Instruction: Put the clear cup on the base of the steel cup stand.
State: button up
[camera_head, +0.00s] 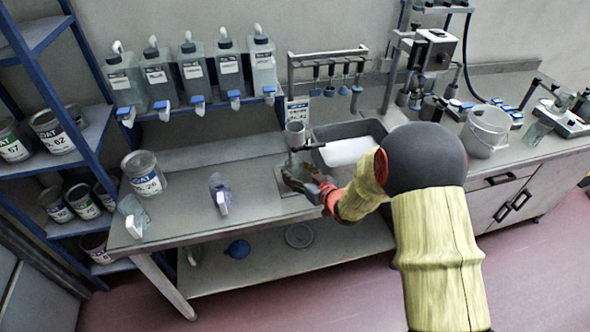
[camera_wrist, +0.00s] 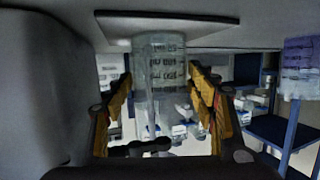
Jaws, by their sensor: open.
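In the head view the stand's metal cup (camera_head: 295,131) sits above my gripper (camera_head: 300,175), and the clear cup there is mostly hidden. My gripper's fingers also show in the wrist view (camera_wrist: 162,88), one on each side of the clear cup. They are open, with a gap visible between the cup and each finger.
A purplish jug (camera_head: 219,189) and a clear jug (camera_head: 132,213) stand left on the bench. A grey tray (camera_head: 338,133) lies right of the stand, and a white bucket (camera_head: 485,132) stands farther right. Bench between stand and purplish jug is clear.

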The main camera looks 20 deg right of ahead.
jog(key=p+v, duration=0.2)
jog(key=v, duration=0.8)
jog(key=shift+w+r, duration=0.1)
